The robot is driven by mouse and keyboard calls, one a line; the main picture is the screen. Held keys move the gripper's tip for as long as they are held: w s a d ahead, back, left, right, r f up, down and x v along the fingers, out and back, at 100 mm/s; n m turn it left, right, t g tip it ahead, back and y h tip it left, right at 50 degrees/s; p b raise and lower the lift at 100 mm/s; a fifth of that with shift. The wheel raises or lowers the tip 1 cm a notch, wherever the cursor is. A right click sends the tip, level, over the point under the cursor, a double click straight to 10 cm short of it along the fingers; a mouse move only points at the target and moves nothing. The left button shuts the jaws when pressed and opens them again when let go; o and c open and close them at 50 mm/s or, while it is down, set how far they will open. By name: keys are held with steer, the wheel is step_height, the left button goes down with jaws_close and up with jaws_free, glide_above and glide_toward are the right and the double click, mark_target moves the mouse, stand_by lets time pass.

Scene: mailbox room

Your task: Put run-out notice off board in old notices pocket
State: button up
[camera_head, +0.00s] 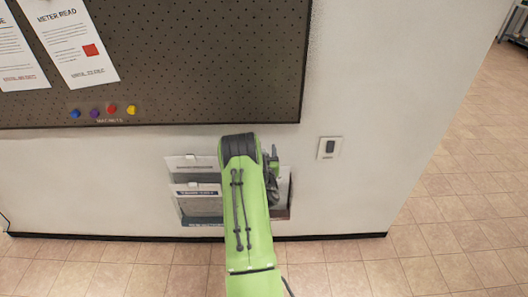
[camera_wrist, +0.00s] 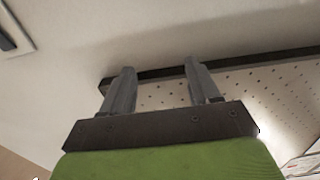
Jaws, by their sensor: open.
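A white "METER READ" notice (camera_head: 73,42) with a red square hangs tilted on the pegboard (camera_head: 200,60). Another white notice (camera_head: 18,55) hangs left of it, cut off by the picture edge. Date lines at their feet are too small to read surely. A wall pocket rack (camera_head: 198,204) with papers in it is below the board, partly hidden by my green arm; I cannot tell which pocket is for old notices. My gripper (camera_wrist: 160,85) is open and empty in the wrist view, its fingers beneath the board's edge. In the head view my arm hides most of it.
Several coloured magnets (camera_head: 103,111) sit along the board's lower edge. A wall switch (camera_head: 329,147) is right of the rack. The wall ends at a corner on the right, with open tiled floor (camera_head: 455,180) beyond.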

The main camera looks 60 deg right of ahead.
steer(key=b+v, duration=0.2)
steer(key=v, duration=1.3)
steer(key=shift+s+a, duration=0.2)
steer(key=shift+a, duration=0.2)
